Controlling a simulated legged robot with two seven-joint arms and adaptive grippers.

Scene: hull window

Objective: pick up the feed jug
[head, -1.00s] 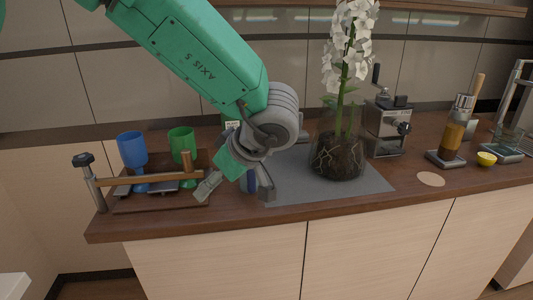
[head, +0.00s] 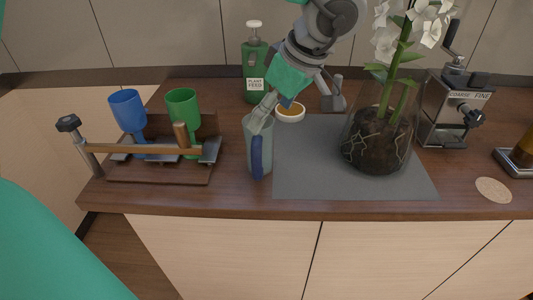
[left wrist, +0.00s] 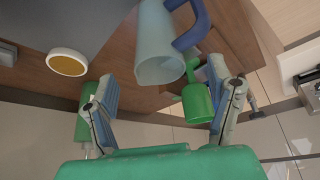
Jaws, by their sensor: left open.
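The feed jug (head: 262,150), pale and translucent with a blue handle, stands upright at the left edge of the grey mat. Its handle faces the front of the counter. My left gripper (head: 297,108) is open above and behind the jug, with one finger overlapping the jug's rim in the head view; I cannot tell if they touch. In the left wrist view the jug (left wrist: 157,45) lies beyond the open fingers (left wrist: 162,105), with nothing between the fingertips. My right gripper is not in view.
A green plant feed pump bottle (head: 255,72) and a small white-rimmed dish (head: 290,113) stand behind the jug. A wooden rack (head: 160,172) with blue (head: 128,110) and green cups (head: 184,108) is at left. A glass orchid pot (head: 375,140) and grinder (head: 455,110) are at right.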

